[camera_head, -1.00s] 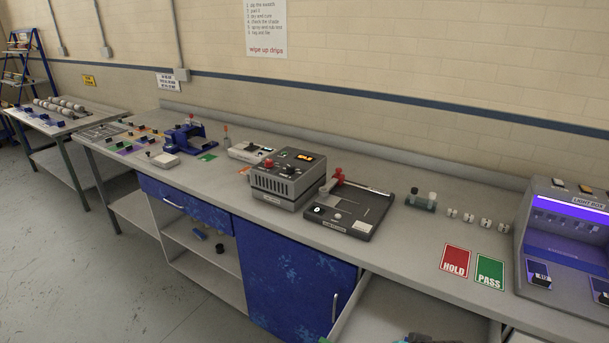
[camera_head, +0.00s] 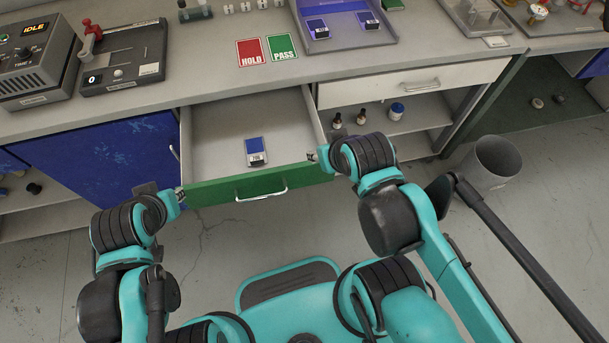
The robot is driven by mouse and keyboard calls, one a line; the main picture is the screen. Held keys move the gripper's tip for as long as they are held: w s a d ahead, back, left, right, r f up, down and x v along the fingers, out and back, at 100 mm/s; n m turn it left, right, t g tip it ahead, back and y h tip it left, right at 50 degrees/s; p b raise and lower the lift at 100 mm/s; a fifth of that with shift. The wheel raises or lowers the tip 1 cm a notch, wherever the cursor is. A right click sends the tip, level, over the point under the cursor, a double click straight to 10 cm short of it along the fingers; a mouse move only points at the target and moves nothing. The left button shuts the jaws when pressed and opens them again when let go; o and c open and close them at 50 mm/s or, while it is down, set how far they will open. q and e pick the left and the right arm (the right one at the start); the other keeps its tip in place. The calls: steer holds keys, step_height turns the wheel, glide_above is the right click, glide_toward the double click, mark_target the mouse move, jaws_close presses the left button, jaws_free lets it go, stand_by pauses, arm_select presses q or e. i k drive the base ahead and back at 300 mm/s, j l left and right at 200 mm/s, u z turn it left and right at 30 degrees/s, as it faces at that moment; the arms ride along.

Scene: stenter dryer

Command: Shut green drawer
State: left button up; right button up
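The green drawer (camera_head: 222,190) is pulled out below the bench top, with a silver bar handle (camera_head: 262,194) on its green front. A small blue-and-white card-like item (camera_head: 255,150) lies inside it. My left gripper (camera_head: 181,194) is at the left end of the drawer front. My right gripper (camera_head: 314,156) is at the right end, by the drawer's top corner. Both grippers are small and partly hidden by my arms, so I cannot tell whether their fingers are open or whether they touch the drawer.
A blue cabinet door (camera_head: 100,160) is left of the drawer. A white drawer (camera_head: 420,84) and a shelf with small bottles (camera_head: 396,111) are to the right. A grey bin (camera_head: 490,162) stands on the floor at right. HOLD and PASS cards (camera_head: 283,47) lie on the bench.

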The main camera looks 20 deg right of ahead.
mark_target(215, 170)
steer(key=z, duration=0.2)
steer(key=k+l+u, duration=0.1)
steer(key=l+u, duration=0.3)
steer(key=k+l+u, duration=0.15)
steer(key=l+u, duration=0.25)
steer(key=k+l+u, duration=0.15)
steer(key=l+u, duration=0.25)
